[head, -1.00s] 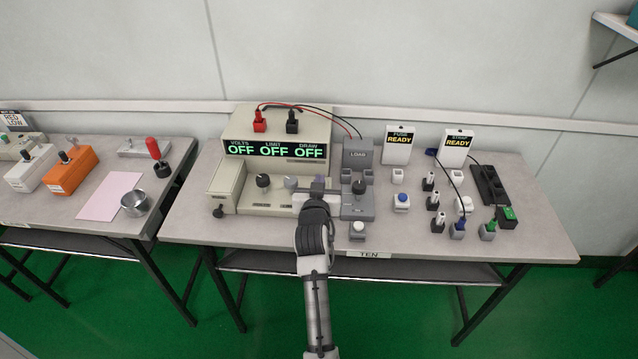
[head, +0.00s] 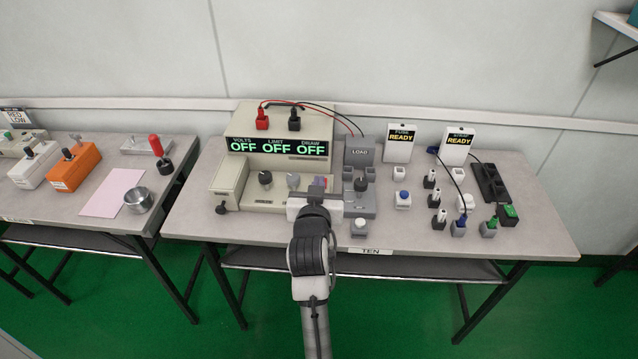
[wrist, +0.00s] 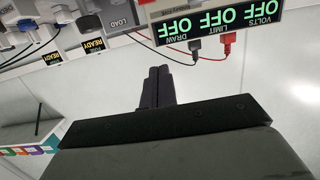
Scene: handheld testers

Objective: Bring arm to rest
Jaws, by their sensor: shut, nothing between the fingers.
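My gripper (head: 319,186) is above the front edge of the right table (head: 400,225), in front of the beige power supply (head: 275,137). In the wrist view its two dark fingers (wrist: 157,88) are together with nothing between them. The supply's display reads OFF under VOLTS, LIMIT and DRAW. The grey LOAD unit (head: 360,152) stands just right of the supply, and my gripper covers part of the base between them. I cannot tell from the head view how high the gripper is over the table.
Right of the LOAD unit are a blue button (head: 403,197), FUSE (head: 401,143) and STRAP (head: 457,146) READY signs, several plugs and a black socket strip (head: 490,183). The left table holds an orange box (head: 74,168), a pink sheet (head: 113,193) and a metal cup (head: 138,200).

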